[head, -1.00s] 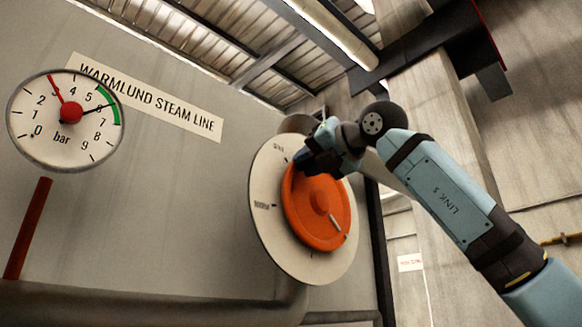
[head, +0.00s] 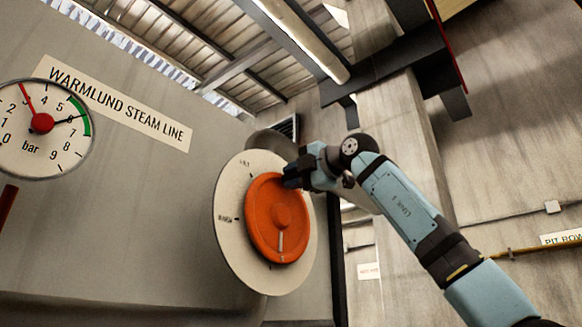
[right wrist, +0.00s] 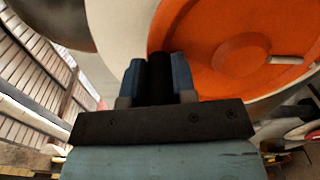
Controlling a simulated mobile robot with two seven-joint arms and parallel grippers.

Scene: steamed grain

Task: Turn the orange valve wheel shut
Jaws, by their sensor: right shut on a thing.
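The orange valve wheel (head: 262,222) sits on a round cream plate (head: 228,240) on the grey wall panel. A pale line on the wheel points down from its hub. My right gripper (head: 290,177) is shut on the wheel's rim at the upper right. In the right wrist view, its blue fingers (right wrist: 158,75) are close together against the rim of the orange wheel (right wrist: 205,65), and the exact grip is hidden. The small labels on the plate are hard to read. My left gripper is not in view.
A round pressure gauge (head: 45,135) with a red and a black needle hangs at the left. The black needle points near 6, by the green band. A sign reading "WARMLUND STEAM LINE" (head: 115,105) is above. A thick pipe (head: 110,310) runs below.

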